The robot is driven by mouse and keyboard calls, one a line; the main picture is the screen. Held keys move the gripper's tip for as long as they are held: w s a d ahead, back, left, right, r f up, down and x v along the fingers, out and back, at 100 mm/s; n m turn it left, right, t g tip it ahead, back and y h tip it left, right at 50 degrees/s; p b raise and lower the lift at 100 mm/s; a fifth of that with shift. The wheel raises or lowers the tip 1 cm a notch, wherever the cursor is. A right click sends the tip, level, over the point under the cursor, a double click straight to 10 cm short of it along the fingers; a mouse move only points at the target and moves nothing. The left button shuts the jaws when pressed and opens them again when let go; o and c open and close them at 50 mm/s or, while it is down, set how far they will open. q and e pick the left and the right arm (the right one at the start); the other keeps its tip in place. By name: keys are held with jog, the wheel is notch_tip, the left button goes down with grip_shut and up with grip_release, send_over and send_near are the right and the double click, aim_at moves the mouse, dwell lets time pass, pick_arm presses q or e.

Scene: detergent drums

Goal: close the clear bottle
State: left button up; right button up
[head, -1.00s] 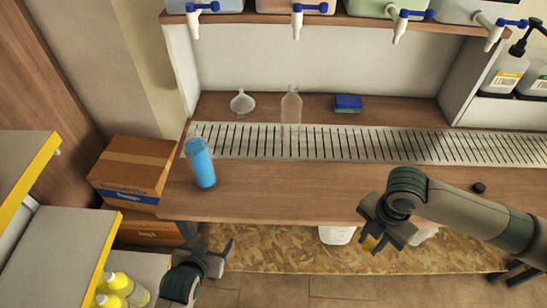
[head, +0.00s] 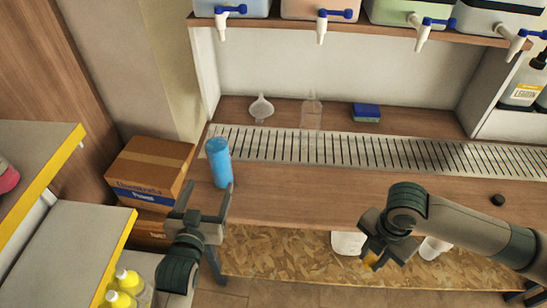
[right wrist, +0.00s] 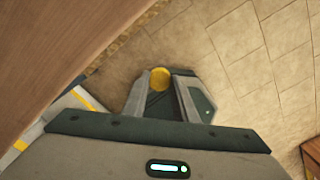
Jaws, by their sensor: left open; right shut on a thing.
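The clear bottle (head: 311,116) stands upright and empty at the back of the counter, by the slotted drain grate; its top shows no cap that I can make out. My right gripper (head: 374,256) is shut on a small yellow cap (right wrist: 160,78), held in front of the counter edge and well apart from the bottle; the cap shows only partly in the head view. My left gripper (head: 203,203) is open and empty, in front of the counter's left end, just below a blue-filled bottle (head: 219,165) in the picture.
A white funnel (head: 261,107) and blue sponge (head: 366,113) flank the clear bottle. A dark cap (head: 498,200) lies at the counter's right. Drums with taps (head: 321,27) hang over the back. A cardboard box (head: 150,172) stands left. The counter's front middle is clear.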

aim_at(214, 160)
pick_arm(q)
jog(key=shift+t, duration=0.9)
jog(key=r, duration=0.1)
jog(key=w+r, duration=0.2)
jog(key=r, duration=0.1)
jog(key=shift+d, duration=0.3)
pick_arm(e)
jog(key=shift+f, duration=0.1)
pick_arm(q)
jog(key=shift+w, duration=0.1)
jog(key=shift+w+d+p, duration=0.1)
jog(key=shift+w+p, duration=0.45)
jog(key=shift+w, duration=2.8)
pick_arm(e)
jog(key=shift+r, duration=0.55)
pick_arm(q)
jog(key=shift+w, duration=0.5)
pick_arm(e)
jog(key=shift+r, duration=0.2)
jog(key=shift+r+p, duration=0.4)
jog(key=shift+p, duration=0.2)
pick_arm(q)
jog(key=w, duration=0.4)
jog(key=shift+w+d, duration=0.1)
jog(key=shift+d, duration=0.1)
